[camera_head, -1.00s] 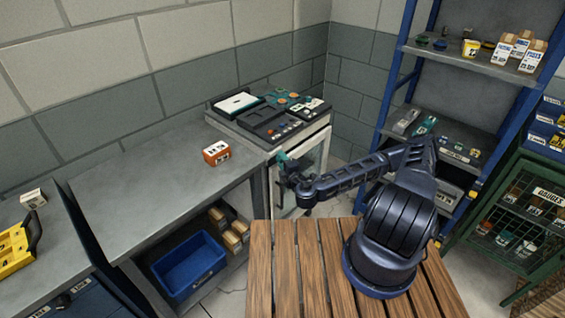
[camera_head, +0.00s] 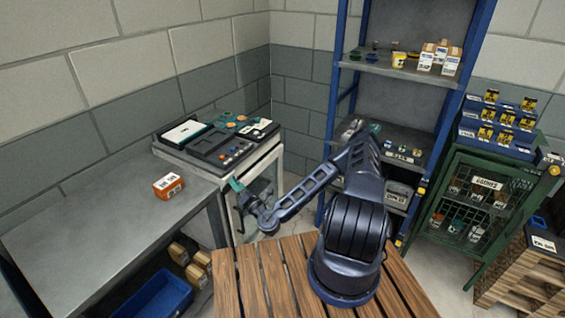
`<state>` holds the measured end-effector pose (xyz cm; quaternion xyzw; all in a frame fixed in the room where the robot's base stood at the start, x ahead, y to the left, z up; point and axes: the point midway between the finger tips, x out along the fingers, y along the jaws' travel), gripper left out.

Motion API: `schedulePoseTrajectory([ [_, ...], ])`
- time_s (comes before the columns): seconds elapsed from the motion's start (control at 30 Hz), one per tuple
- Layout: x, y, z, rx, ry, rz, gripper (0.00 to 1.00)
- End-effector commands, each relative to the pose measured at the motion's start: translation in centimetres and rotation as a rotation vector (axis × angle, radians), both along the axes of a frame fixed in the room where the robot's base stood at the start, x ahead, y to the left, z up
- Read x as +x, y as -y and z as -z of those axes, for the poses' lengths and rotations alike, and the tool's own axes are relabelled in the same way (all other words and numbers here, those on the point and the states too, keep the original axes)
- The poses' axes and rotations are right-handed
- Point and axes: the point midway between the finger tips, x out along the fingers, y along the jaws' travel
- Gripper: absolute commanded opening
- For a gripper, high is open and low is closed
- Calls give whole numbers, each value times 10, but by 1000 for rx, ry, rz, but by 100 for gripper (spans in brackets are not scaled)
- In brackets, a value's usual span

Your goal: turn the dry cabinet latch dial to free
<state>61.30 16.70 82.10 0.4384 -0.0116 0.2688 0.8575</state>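A white cabinet (camera_head: 229,212) with a framed front stands in the corner, in the middle left of the head view. I take it to be the dry cabinet. My gripper (camera_head: 236,186) is at its front, just under the top edge. A small teal part shows there, and I cannot tell whether it is a fingertip or part of the cabinet. The latch dial cannot be made out; the gripper and wrist cover that part of the front. The gripper is too small and dark to tell whether its fingers are open or shut, or whether they touch anything.
Trays with small parts (camera_head: 222,140) lie on the cabinet top. A grey bench (camera_head: 100,225) with an orange box (camera_head: 168,186) stands to the left, with a blue bin (camera_head: 155,298) below. A blue-framed shelf (camera_head: 336,110) and a green mesh cabinet (camera_head: 447,205) stand to the right.

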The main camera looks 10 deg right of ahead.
Motion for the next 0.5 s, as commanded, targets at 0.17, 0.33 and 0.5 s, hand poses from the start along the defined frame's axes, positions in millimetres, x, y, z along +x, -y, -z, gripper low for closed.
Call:
schedulePoseTrajectory([
  [0.17,1,1,1,-171,170,-2,50],
  [0.33,2,2,2,-334,334,0,50],
  [0.5,3,3,2,-495,496,0,50],
])
